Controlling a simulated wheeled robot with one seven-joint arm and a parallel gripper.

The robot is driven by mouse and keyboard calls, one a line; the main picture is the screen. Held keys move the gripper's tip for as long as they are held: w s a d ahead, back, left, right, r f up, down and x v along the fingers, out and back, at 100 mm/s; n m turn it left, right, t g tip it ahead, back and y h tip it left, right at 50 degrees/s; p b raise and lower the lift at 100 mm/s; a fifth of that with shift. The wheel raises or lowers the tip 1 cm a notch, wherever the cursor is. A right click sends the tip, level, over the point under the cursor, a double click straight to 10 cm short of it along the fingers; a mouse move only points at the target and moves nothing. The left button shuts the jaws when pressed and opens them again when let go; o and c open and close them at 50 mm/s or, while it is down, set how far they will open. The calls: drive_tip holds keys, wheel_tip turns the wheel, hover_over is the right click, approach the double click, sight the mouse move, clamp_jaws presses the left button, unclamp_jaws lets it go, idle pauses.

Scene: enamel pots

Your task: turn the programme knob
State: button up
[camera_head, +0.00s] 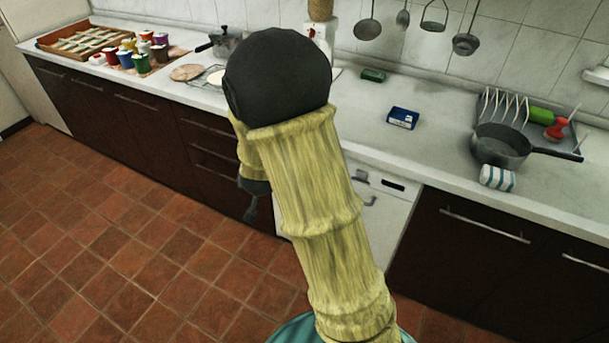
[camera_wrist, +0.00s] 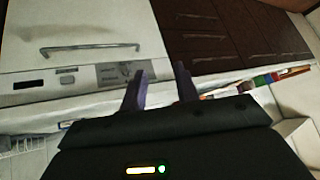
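The white dishwasher (camera_head: 378,222) stands under the counter, partly hidden behind my arm in the head view. Its front and control panel (camera_wrist: 65,80) show upside down in the wrist view, with a dark display window (camera_wrist: 28,84), small markings and a grey patterned area (camera_wrist: 122,72). I cannot clearly make out the programme knob; it may be too small or behind a finger. My gripper (camera_wrist: 160,70) is open and empty, its two dark fingers apart in front of the panel's end. In the head view only a dark bit of it shows beside my arm.
Dark cabinets and drawers (camera_head: 205,150) flank the dishwasher. The counter above holds a blue box (camera_head: 402,118), a dark pan (camera_head: 500,145), a striped cloth roll (camera_head: 497,177) and several coloured cups (camera_head: 140,50). The tiled floor (camera_head: 130,240) in front is clear.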

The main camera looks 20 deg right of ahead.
drive_tip(key=w+d+f+m+t+h+b, duration=0.1)
drive_tip(key=w+d+f+m+h+b, duration=0.1)
drive_tip(key=f+h+b, duration=0.3)
drive_tip(key=w+d+f+m+t+h+b, duration=0.2)
drive_tip(key=w+d+f+m+h+b, duration=0.1)
drive_tip(key=f, duration=0.8)
drive_tip(key=w+d+h+b, duration=0.1)
drive_tip(key=w+h+b, duration=0.1)
drive_tip(key=h+b, duration=0.1)
drive_tip(key=shift+d+f+h, duration=0.2)
drive_tip(key=shift+h, duration=0.4)
drive_tip(key=shift+w+d, duration=0.1)
drive_tip(key=b+x, duration=0.1)
drive_tip(key=x, duration=1.6)
drive_tip(key=shift+w+r, duration=0.1)
drive_tip(key=shift+w, duration=0.05)
clamp_jaws()
